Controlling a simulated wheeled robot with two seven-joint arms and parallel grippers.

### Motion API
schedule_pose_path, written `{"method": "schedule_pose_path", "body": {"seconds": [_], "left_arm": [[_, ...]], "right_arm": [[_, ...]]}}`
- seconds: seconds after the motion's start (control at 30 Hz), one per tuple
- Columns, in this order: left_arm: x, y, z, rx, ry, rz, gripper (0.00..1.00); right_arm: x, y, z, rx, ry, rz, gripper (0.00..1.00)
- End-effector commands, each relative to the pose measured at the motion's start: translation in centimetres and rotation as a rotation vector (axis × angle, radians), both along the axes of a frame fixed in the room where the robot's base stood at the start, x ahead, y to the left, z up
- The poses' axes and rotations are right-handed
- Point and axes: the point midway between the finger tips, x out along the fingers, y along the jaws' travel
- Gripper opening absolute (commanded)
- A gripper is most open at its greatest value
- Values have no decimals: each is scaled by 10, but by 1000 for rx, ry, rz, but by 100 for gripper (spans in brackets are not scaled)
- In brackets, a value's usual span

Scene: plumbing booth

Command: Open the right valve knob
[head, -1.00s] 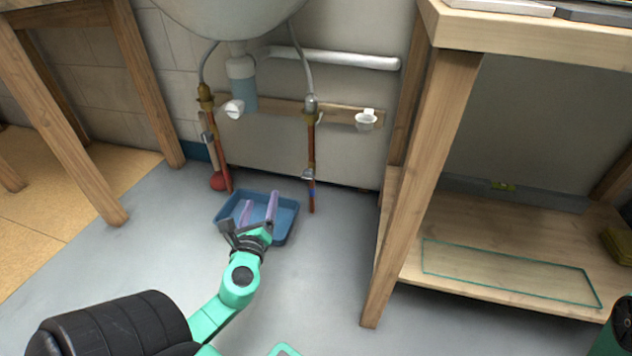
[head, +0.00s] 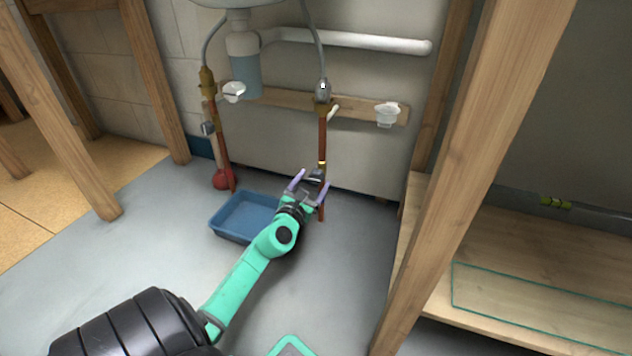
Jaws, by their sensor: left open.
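The right copper pipe (head: 322,142) runs down the wall below the sink. The right valve knob (head: 315,176), small and dark grey, sits low on this pipe. My left gripper (head: 311,184) is open, with its two pale purple fingers on either side of the knob in the picture. I cannot tell whether the fingers touch it. The gripper hides part of the knob and the lower pipe. My right gripper is not in view.
A blue tray (head: 248,218) stands on the floor left of my left gripper. Grey floor in front is mostly clear.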

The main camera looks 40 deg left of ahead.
Motion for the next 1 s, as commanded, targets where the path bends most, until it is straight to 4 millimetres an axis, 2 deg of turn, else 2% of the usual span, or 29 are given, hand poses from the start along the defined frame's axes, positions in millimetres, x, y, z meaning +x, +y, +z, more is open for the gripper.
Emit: {"method": "schedule_pose_path", "body": {"seconds": [0.03, 0.17, 0.43, 0.63, 0.67, 1.0], "left_arm": [[9, 3, -2, 0, -4, 1, 81], [22, 7, -1, 0, -1, 0, 81], [24, 8, 0, 0, 1, 0, 81], [24, 8, 0, 0, 0, 0, 4], [24, 8, 0, 0, 0, 0, 0], [24, 8, -1, -39, -12, -1, 0]], "right_arm": [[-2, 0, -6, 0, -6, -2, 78], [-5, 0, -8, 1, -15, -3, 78], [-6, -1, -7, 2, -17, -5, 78], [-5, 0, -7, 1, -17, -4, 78], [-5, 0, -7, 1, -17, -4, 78], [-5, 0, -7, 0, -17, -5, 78]]}}
